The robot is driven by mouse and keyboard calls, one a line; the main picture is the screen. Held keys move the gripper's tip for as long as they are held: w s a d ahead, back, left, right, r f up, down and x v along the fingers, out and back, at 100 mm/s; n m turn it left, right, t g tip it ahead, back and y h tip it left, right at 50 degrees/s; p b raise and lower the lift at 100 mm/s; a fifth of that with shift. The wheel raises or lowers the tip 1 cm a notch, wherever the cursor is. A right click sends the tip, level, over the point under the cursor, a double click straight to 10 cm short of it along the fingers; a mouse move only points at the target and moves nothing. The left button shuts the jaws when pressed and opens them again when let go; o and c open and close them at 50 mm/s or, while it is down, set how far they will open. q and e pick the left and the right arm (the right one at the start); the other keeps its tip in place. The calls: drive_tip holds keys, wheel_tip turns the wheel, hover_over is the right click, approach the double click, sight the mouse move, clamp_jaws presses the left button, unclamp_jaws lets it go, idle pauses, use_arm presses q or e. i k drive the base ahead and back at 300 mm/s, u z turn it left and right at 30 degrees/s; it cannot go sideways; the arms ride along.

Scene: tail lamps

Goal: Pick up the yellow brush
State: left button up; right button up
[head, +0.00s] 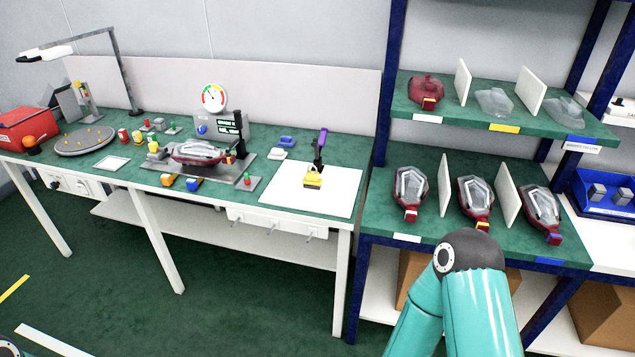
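A yellow block-like thing (313,180) with a paler strip along its front edge lies on the white mat (335,200) at the right end of the green workbench. It looks like the yellow brush, but it is too small to be sure. A black tool with a purple top (320,150) stands right behind it; I cannot tell whether they touch. Neither of my grippers is in view. A teal part of my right arm shows at the bottom right, and a small bit of my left arm shows in the bottom left corner.
The workbench (225,190) holds a tail lamp (197,152) in a fixture, a round turntable (85,140), a red box (28,128) and several small parts. A blue-framed shelf (440,220) with tail lamps stands close on the right. The mat's front part is bare.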

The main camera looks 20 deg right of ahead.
sight(312, 181)
drive_tip(key=z, duration=0.1)
drive_tip(key=i, duration=1)
drive_tip(key=u, duration=0.1)
